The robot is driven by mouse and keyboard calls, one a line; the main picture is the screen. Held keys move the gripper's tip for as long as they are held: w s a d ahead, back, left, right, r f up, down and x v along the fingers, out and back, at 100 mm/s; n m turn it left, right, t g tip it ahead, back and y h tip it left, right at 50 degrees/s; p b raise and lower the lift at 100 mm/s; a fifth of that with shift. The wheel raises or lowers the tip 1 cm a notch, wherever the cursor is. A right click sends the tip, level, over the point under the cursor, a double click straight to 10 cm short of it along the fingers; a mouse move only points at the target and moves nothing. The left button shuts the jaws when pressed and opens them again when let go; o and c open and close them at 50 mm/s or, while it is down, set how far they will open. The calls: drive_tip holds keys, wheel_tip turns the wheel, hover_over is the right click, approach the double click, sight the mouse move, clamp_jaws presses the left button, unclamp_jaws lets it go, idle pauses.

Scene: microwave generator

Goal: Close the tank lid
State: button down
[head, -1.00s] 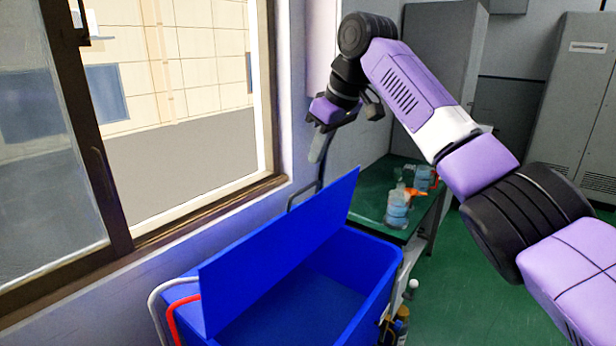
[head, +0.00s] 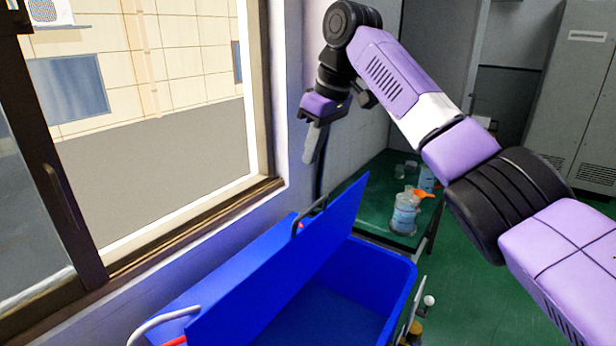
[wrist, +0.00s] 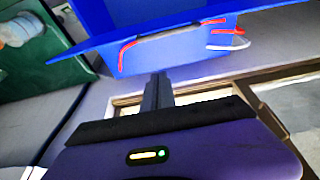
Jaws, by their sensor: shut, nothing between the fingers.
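The blue tank (head: 385,268) stands open below the window in the head view. Its flat blue lid (head: 290,278) is raised and tilted along the wall side of the opening. My gripper (head: 309,160) is shut and empty, pointing down above and behind the far end of the lid, apart from it. In the wrist view the lid (wrist: 215,20) crosses the top of the picture, beyond the shut fingers (wrist: 157,90) of my gripper. The tank's inside is partly hidden by the lid.
A window frame (head: 190,232) and wall are close on the left. A green table (head: 376,190) with bottles (head: 404,214) stands behind the tank. Grey cabinets (head: 575,95) are at the back right.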

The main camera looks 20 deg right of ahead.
drive_tip(key=shift+s+d+f+p, duration=0.15)
drive_tip(key=shift+f+p, duration=0.55)
drive_tip(key=shift+f, duration=1.6)
drive_tip(key=shift+s+d+f+p, duration=0.15)
drive_tip(key=shift+f+p, duration=0.5)
drive_tip(key=shift+f, duration=1.65)
drive_tip(key=shift+f, duration=0.1)
